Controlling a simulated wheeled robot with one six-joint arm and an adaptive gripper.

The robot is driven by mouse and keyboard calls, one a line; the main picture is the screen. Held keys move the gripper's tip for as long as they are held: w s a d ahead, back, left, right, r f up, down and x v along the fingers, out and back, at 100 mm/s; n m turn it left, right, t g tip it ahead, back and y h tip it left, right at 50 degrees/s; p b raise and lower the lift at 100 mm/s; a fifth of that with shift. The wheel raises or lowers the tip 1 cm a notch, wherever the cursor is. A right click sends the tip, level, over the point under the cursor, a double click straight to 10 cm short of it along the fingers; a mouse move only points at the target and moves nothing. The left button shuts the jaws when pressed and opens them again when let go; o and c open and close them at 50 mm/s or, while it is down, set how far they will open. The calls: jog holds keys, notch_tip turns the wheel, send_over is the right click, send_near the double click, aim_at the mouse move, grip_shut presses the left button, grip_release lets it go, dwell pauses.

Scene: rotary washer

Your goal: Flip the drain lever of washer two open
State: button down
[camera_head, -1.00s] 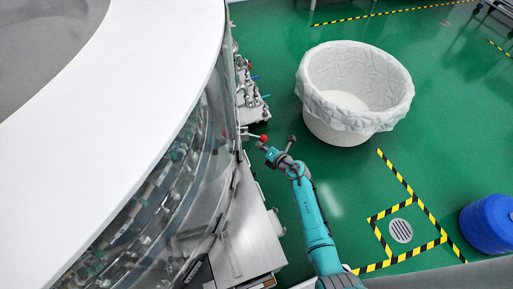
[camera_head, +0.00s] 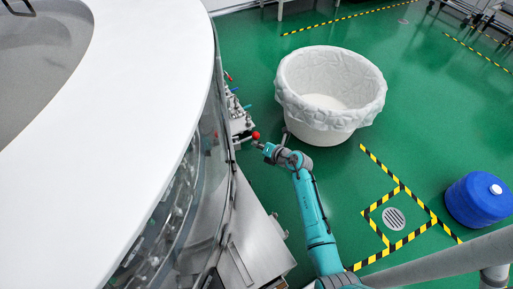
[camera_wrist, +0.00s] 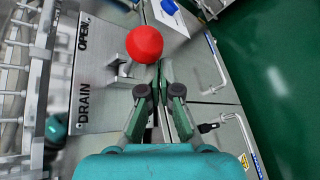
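The drain lever with its red ball knob (camera_head: 255,135) sticks out from the side of the big round washer (camera_head: 130,90). In the wrist view the red knob (camera_wrist: 144,43) is large, just beyond and slightly left of my fingertips. A metal plate (camera_wrist: 92,100) beside it reads DRAIN and OPEN, printed sideways. My gripper (camera_wrist: 159,70) has its two fingertips together right below the knob, with nothing seen between them. I cannot tell whether they touch the knob or its stem. In the head view my gripper (camera_head: 259,146) is beside the knob. No washer number is readable.
A white lined tub (camera_head: 330,95) stands on the green floor to the right. A blue barrel (camera_head: 480,198) and a floor drain (camera_head: 393,217) inside striped tape are at lower right. Metal cabinets (camera_head: 255,240) line the washer close to my arm. Open floor lies between arm and barrel.

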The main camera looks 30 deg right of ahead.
aim_at(256, 138)
jog(key=shift+w+a+r, duration=0.1)
jog(key=shift+r, duration=0.65)
jog(key=shift+w+a+r, duration=0.1)
jog(key=shift+r, duration=0.6)
jog(key=shift+w+r, duration=0.1)
jog(key=shift+r, duration=0.2)
notch_tip(256, 138, down, 5)
jog(key=s, duration=0.2)
jog(key=s+a+r, duration=0.3)
jog(key=s+r, duration=0.3)
jog(key=s, duration=0.1)
jog(key=shift+s, duration=0.2)
jog(key=shift+a, duration=0.1)
